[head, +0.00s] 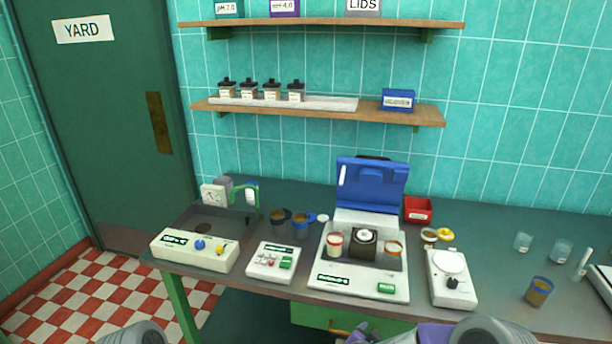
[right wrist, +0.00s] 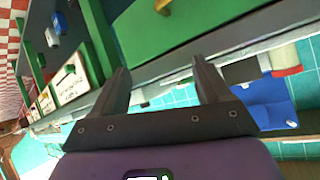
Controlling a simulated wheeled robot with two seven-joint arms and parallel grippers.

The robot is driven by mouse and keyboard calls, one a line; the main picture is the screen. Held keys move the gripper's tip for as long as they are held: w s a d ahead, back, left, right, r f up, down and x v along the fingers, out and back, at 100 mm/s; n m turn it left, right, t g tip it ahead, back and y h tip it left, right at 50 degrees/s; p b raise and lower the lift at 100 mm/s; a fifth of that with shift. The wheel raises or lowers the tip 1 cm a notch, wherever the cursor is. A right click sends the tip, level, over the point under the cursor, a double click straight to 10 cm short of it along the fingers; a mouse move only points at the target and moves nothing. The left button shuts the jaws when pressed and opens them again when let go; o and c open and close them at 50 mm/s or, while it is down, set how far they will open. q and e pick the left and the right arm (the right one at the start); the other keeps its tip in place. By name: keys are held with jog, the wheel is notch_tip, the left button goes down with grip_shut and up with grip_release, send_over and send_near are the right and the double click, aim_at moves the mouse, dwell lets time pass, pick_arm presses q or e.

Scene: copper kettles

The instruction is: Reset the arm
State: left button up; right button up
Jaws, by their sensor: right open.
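My right gripper (right wrist: 162,80) shows in the right wrist view with its two dark fingers spread apart and nothing between them. In that view the scene is turned over, with the bench's edge and the green drawer behind the fingers. In the head view, grey and purple parts of my right arm (head: 485,331) show at the bottom edge, in front of the bench. A grey part of my left arm (head: 137,334) shows at the bottom left. My left gripper is out of the picture.
The bench (head: 490,290) carries a white instrument with a raised blue lid (head: 370,185), a hot plate (head: 451,263), a small control box (head: 275,262), a red bin (head: 417,210) and several cups. A green drawer (head: 310,318) is below. Shelves (head: 420,113) hang behind.

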jog(key=s+a+f+n+g+y, duration=0.1)
jog(key=s+a+f+y, duration=0.1)
jog(key=f, duration=0.3)
jog(key=s+a+f+n+y, duration=0.1)
jog(key=s+f+n+y, duration=0.15)
jog(key=f, duration=0.25)
jog(key=s+a+f+n+g+y, duration=0.1)
jog(key=s+f+g+y, duration=0.1)
jog(key=s, duration=0.4)
jog(key=s+a+f+n+g+y, duration=0.1)
jog(key=s+a+f+g+y, duration=0.1)
jog(key=s+f, duration=0.3)
jog(key=s+a+f+n+g+y, duration=0.1)
jog(key=s+a+f+g+y, duration=0.1)
jog(key=s, duration=0.7)
jog(key=shift+a+f+g, duration=0.15)
jog(key=shift+f+g, duration=0.75)
